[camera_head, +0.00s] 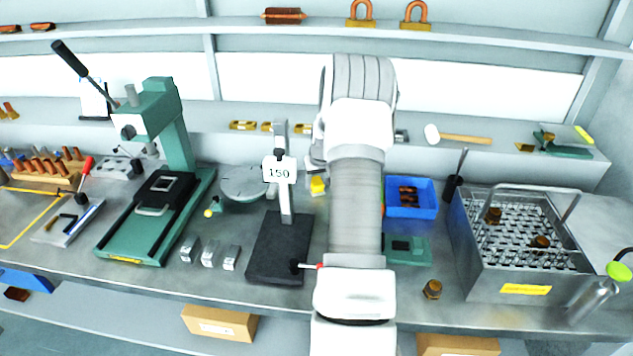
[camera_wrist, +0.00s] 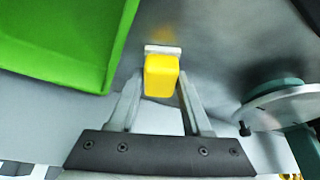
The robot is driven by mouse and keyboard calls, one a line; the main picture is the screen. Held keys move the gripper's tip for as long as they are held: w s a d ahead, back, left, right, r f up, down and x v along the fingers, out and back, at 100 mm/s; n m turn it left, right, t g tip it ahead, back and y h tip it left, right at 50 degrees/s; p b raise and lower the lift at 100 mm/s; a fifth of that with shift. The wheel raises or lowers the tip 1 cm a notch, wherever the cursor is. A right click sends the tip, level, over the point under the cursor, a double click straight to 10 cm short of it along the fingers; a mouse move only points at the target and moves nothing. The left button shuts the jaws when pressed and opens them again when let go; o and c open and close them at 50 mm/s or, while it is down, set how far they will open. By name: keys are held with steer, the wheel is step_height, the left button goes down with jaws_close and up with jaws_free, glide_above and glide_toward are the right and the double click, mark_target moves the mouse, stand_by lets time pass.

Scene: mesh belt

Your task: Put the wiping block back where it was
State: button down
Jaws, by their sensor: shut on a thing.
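The wiping block (camera_wrist: 161,76) is a yellow block with a pale grey strip at its far end. My gripper (camera_wrist: 161,84) is shut on it, one finger on each side, in the wrist view. The block's far end points toward the grey bench top, with a faint yellow reflection beyond it. I cannot tell whether it touches the bench. In the head view the yellow block (camera_head: 318,186) shows just left of my arm, right of the grey post with the "150" sign. My gripper's fingers are hidden there behind my arm.
A green bin (camera_wrist: 62,40) lies left of the block in the wrist view, and a round grey plate (camera_wrist: 285,100) right. In the head view a height stand (camera_head: 278,255), blue bin (camera_head: 411,212) and green press (camera_head: 150,215) stand around.

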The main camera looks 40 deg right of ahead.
steer(key=shift+c, duration=1.7)
jaws_free()
steer(key=shift+s+r, duration=0.1)
steer(key=shift+r, duration=0.45)
steer(key=v, duration=1.1)
steer(key=shift+s+a, duration=0.1)
